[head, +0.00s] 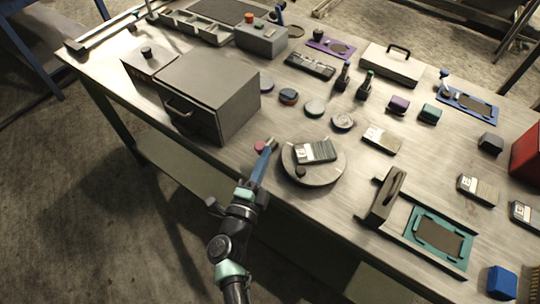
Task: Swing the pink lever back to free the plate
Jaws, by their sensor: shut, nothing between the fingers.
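A small pink round piece (260,146) shows on the table beside the tip of my gripper. I cannot tell whether it is part of a lever; no clear pink lever shape shows. My gripper (270,143) is shut and empty, just right of the pink piece; I cannot tell whether they touch. A round grey plate (328,178) is to its right, with a grey cartridge (316,151) and a small dark knob (300,171) on it. A teal-framed plate (438,240) lies at the front right beside a dark upright block with a handle (386,198). I cannot tell which plate is clamped.
A grey box with a handle (208,90) stands left of my gripper. Behind are several round discs (315,107), dark upright pieces (343,77) and a purple fixture (331,47). Cartridges (382,139), a blue fixture (467,103) and a red box (526,155) occupy the right side.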

